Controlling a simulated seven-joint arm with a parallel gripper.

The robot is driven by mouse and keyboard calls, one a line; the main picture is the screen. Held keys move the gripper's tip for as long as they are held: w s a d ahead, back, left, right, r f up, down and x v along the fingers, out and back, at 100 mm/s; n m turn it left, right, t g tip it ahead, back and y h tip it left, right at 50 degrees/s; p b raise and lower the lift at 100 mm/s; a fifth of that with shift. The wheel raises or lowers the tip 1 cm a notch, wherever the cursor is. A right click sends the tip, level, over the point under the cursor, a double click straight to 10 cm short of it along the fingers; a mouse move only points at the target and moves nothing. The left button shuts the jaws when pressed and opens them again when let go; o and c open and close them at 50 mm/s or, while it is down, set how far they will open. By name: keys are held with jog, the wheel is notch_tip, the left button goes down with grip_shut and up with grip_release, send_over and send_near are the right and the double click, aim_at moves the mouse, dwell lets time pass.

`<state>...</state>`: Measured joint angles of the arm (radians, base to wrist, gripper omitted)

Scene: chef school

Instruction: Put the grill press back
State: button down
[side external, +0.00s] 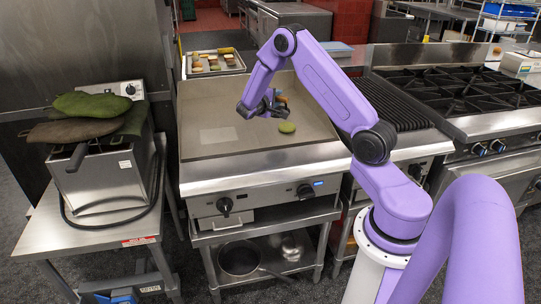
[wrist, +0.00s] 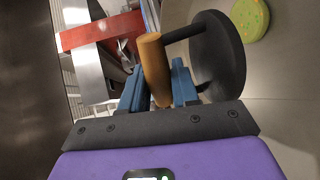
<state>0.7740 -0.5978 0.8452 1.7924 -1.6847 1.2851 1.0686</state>
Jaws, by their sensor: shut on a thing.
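The grill press has a black round plate (wrist: 218,55) joined by a dark arm to a tan wooden handle (wrist: 155,62). In the wrist view, the handle lies between the two blue fingers of my gripper (wrist: 160,92), which is shut on it. The plate stands on edge to the right of the handle in that picture. In the side view, my gripper (side external: 264,107) is over the flat griddle (side external: 240,148); the press is too small and covered there to make out clearly. I cannot tell its height above the surface.
A green round item (side external: 287,127) lies on the griddle, also in the wrist view (wrist: 250,17). A pale square (side external: 218,134) is at the griddle's left. A tray of buns (side external: 214,63) stands behind. A ridged grill (side external: 398,108) is right; a fryer (side external: 105,175) is left.

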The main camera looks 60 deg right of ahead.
jog(key=s+a, duration=0.4)
jog(key=a, duration=0.4)
jog(key=s+a, duration=0.4)
jog(key=a, duration=0.4)
jog(key=s+a+r, duration=0.4)
jog(key=s+a, duration=0.2)
jog(key=s, duration=0.4)
jog(key=w+d+f, duration=0.1)
jog(key=w+f, duration=0.2)
jog(key=w, duration=0.1)
jog(key=w+d+f, duration=0.2)
jog(key=w+f, duration=0.1)
jog(key=w, duration=0.1)
jog(key=w+d+f, duration=0.2)
jog(key=w+f, duration=0.1)
jog(key=w, duration=0.1)
jog(key=shift+w+d+f, duration=0.2)
jog(key=shift+d+f, duration=0.05)
jog(key=shift+f, duration=0.15)
jog(key=shift+w+f, duration=0.1)
jog(key=shift+f, duration=1.5)
jog(key=shift+f, duration=0.15)
